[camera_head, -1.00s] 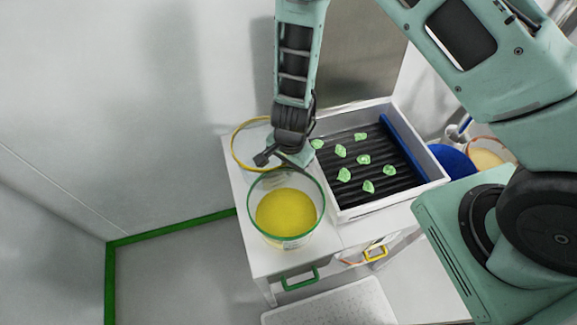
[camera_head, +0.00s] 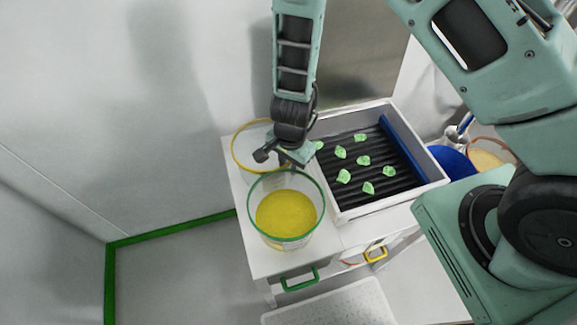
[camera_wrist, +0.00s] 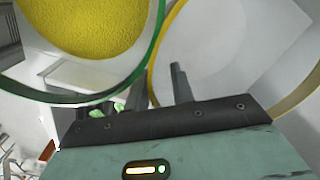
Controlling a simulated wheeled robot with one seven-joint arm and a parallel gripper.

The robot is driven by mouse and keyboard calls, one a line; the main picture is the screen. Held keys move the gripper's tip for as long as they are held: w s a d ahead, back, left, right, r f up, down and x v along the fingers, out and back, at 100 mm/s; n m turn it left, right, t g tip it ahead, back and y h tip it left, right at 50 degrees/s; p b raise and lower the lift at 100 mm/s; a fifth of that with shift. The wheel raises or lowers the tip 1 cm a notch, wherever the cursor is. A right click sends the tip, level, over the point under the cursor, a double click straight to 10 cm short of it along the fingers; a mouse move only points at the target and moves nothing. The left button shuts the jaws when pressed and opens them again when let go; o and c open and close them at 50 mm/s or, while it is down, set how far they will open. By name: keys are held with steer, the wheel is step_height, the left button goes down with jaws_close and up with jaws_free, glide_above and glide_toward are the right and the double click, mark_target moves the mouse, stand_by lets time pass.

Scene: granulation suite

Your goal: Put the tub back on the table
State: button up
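The clear tub with a green rim (camera_head: 285,215) holds yellow powder and stands upright on the white table (camera_head: 268,262) at its front left. A second clear tub with a yellow rim (camera_head: 235,152) stands behind it and looks empty. My gripper (camera_head: 283,160) is over the back edge of the green-rimmed tub, between the two tubs. The green-rimmed tub (camera_wrist: 95,35) fills the upper left there, and the yellow-rimmed tub (camera_wrist: 215,45) is at the right. Whether a finger touches a rim cannot be told.
A white-walled tray (camera_head: 350,215) with a black ridged bed and several green lumps (camera_head: 363,160) stands right of the tubs. Blue and orange-rimmed containers are farther right. Green and yellow handles are on the table front. Clear floor lies at the left.

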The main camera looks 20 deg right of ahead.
steer(key=s+a+r+n+y+p, duration=0.1)
steer(key=s+a+r+n, duration=0.1)
steer(key=r, duration=0.6)
steer(key=s+a+r+n+y+p, duration=0.1)
steer(key=s+r+n, duration=0.15)
steer(key=r, duration=0.65)
steer(key=s+d+r+n+h, duration=0.1)
steer(key=s+d+r+n, duration=0.2)
steer(key=s+r+n, duration=1)
steer(key=shift+s+d+r+n+h+b, duration=0.2)
steer(key=shift+d+r+n+h+b, duration=0.15)
steer(key=shift+n, duration=0.2)
